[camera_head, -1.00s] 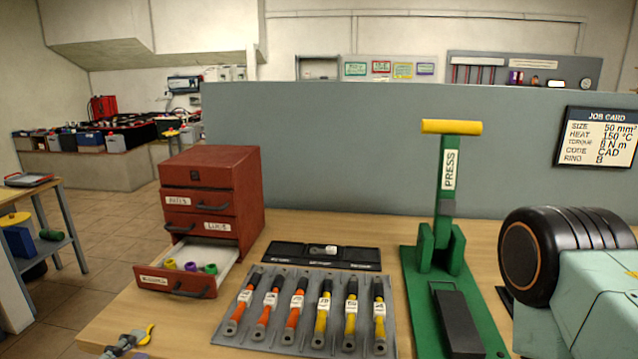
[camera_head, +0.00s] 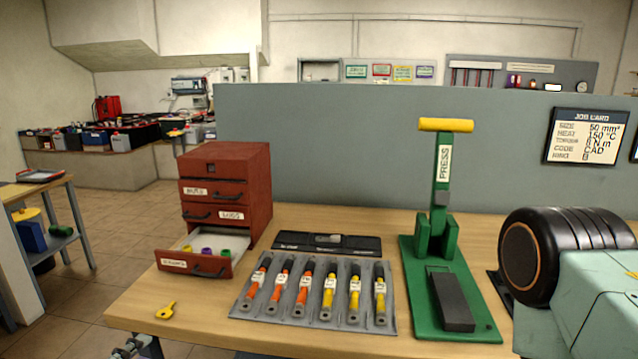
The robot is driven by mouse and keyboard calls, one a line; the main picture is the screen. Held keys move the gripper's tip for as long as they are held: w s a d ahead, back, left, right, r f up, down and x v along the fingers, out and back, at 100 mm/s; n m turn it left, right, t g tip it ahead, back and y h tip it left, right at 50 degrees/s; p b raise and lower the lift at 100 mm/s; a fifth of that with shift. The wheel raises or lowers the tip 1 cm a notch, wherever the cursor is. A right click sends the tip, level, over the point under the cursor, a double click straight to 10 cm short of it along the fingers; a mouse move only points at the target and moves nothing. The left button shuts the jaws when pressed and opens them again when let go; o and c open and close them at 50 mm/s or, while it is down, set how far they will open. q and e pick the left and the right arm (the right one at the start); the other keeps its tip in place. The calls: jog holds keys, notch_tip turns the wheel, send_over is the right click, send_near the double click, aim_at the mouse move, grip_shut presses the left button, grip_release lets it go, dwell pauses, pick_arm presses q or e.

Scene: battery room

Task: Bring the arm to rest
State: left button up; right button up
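A small part of what looks like my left gripper (camera_head: 130,347) shows at the bottom left edge, beside and below the table's front corner. It is grey and cut off by the frame, so its fingers cannot be made out. It is apart from a small yellow key-shaped piece (camera_head: 166,310) that lies flat on the table's front left corner. My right gripper is not in view.
A red cabinet (camera_head: 255,190) has its bottom drawer (camera_head: 170,263) pulled out, with coloured rings inside. A grey mat (camera_head: 240,312) bears several orange and yellow handled tools.

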pick_arm(q)
jog(key=s+d+f+m+g+y, duration=0.1)
jog(key=s+d+f+m+g, duration=0.3)
jog(key=s+f+m+g, duration=0.3)
jog(key=s+d+f+m+g+y+b, duration=0.1)
jog(key=s+d+f+m+g, duration=0.3)
jog(key=s+f, duration=1)
jog(key=s+m+g, duration=0.3)
jog(key=s, duration=0.4)
jog(key=shift+f+g, duration=0.2)
jog(key=shift+g, duration=0.1)
